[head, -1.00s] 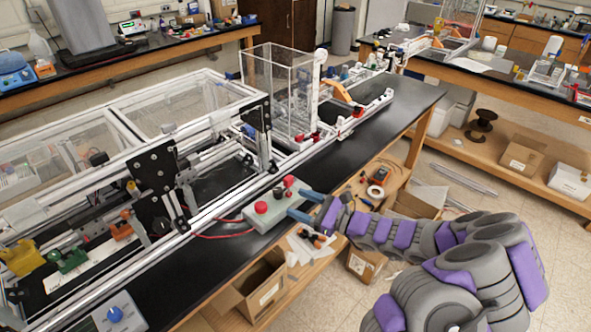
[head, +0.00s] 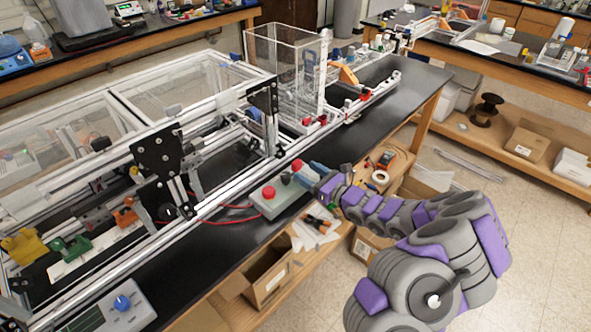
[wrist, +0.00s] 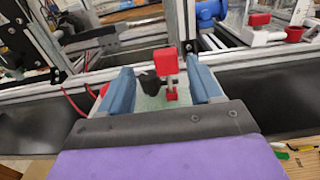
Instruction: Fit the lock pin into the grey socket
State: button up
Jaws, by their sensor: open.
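My gripper (head: 306,172) is open, its blue fingers at the far right end of the pale control box (head: 276,204). In the wrist view the two fingers stand either side of an upright red-topped piece (wrist: 167,61) with a pale middle and a red foot, and a black knob (wrist: 147,83). Both are in or beyond the gap; contact cannot be told. The red-topped piece may be the lock pin; I cannot be sure. I cannot pick out the grey socket for certain.
The control box, with a red button (head: 268,192), sits on the black bench beside an aluminium extrusion frame (head: 200,207). Red cables run from the box. Black plates (head: 158,150) stand on the frame. An open cardboard box (head: 268,277) is on the lower shelf.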

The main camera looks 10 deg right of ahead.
aim_at(300, 164)
jog(key=shift+x, duration=1.1)
jog(key=shift+w+b, duration=0.45)
jog(key=shift+w, duration=0.15)
jog(key=b+x, duration=0.1)
jog(key=x, duration=0.4)
jog(key=shift+s+r, duration=0.1)
jog(key=shift+r, duration=0.1)
jog(key=shift+d, duration=0.2)
jog(key=c, duration=0.4)
jog(key=shift+a, duration=0.1)
jog(key=c, duration=0.7)
jog(key=shift+o, duration=0.2)
jog(key=shift+r, duration=0.1)
